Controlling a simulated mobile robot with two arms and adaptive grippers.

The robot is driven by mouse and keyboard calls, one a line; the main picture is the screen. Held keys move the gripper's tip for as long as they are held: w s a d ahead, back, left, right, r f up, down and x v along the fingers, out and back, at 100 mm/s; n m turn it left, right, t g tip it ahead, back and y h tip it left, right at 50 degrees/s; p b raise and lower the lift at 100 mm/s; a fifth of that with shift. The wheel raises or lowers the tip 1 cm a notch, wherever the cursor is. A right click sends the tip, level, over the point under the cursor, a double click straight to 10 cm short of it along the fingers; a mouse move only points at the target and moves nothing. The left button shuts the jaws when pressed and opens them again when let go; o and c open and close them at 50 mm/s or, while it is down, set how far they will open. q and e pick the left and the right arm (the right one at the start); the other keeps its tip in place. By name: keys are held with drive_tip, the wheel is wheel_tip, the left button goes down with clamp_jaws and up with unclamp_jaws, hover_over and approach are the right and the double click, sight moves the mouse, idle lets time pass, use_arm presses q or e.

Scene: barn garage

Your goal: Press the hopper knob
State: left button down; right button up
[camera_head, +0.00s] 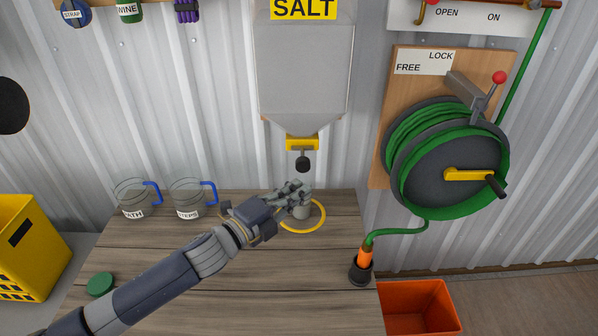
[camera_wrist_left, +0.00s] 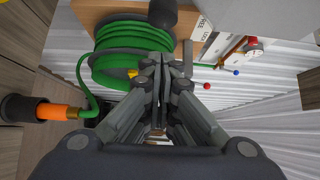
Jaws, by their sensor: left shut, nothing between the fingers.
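The grey salt hopper (camera_head: 302,75) hangs on the corrugated wall with a yellow outlet (camera_head: 302,143) at its bottom. The dark round hopper knob (camera_head: 303,164) hangs below the outlet. It also shows at the top of the left wrist view (camera_wrist_left: 162,13). My left gripper (camera_head: 300,187) is just below the knob, apart from it in the head view. Its fingers are together and empty in the left wrist view (camera_wrist_left: 162,75). My right gripper is not in view.
A small grey object (camera_head: 302,211) stands inside a yellow ring (camera_head: 316,226) on the wooden table, partly behind my gripper. Two clear mugs (camera_head: 135,198) (camera_head: 187,198) stand left. A green hose reel (camera_head: 445,160), an orange nozzle (camera_head: 364,258) and an orange bin (camera_head: 420,308) are right.

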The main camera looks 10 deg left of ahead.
sight(303, 165)
use_arm(q)
drive_tip(key=shift+w+a+p, duration=0.1)
drive_tip(key=shift+w+p, duration=0.6)
drive_tip(key=shift+w, duration=1.75)
